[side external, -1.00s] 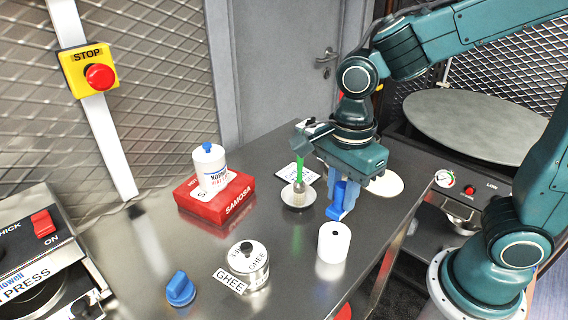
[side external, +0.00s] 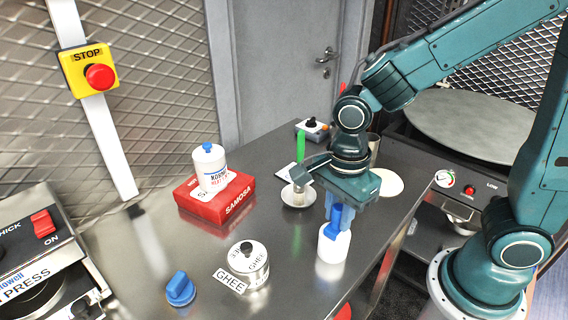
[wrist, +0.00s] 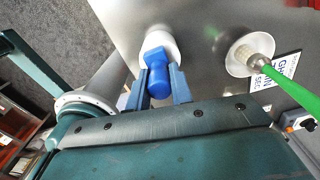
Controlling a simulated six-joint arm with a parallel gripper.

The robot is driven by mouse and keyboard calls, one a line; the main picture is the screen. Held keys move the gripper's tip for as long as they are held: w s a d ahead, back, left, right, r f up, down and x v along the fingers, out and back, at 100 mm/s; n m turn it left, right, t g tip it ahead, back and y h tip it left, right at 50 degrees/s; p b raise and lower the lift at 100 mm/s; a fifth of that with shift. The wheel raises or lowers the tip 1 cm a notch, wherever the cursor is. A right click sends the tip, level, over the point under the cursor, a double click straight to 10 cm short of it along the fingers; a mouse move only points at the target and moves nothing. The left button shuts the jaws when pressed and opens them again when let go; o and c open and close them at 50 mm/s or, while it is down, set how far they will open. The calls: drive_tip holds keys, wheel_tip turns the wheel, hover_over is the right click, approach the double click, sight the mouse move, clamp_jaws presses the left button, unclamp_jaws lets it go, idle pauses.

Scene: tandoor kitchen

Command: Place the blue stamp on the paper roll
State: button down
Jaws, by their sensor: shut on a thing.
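The white paper roll (side external: 333,247) stands upright near the right edge of the steel table. My gripper (side external: 338,222) is directly above it, pointing down, with its fingers shut on the blue stamp (side external: 336,217). The stamp's lower end is at the top of the roll; whether it touches cannot be told. In the wrist view the stamp (wrist: 159,82) sits between both fingers, with the white roll (wrist: 160,44) just beyond it and partly hidden.
A small bowl (side external: 298,203) with a green-handled brush (side external: 300,148) stands just left of my gripper. A ghee tin (side external: 250,268), a blue knob-like item (side external: 180,289) and a red samosa box (side external: 208,208) bearing a white jar (side external: 210,172) are further left.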

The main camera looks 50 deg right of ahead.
sight(341, 206)
drive_tip(key=shift+f, duration=0.15)
drive_tip(key=c, duration=1.3)
unclamp_jaws()
drive_tip(key=shift+o, duration=0.2)
wheel_tip(341, 206, up, 12)
drive_tip(key=shift+r, duration=0.2)
drive_tip(key=shift+d, duration=0.1)
drive_tip(key=s+d+r+n+t, duration=0.1)
drive_tip(key=s+d+n+t, duration=0.4)
drive_tip(key=n, duration=1.4)
drive_tip(key=s+d, duration=0.2)
drive_tip(key=d, duration=0.2)
drive_tip(key=shift+s+d+n+t, duration=0.3)
drive_tip(key=shift+d+n, duration=0.05)
drive_tip(key=shift+n, duration=0.05)
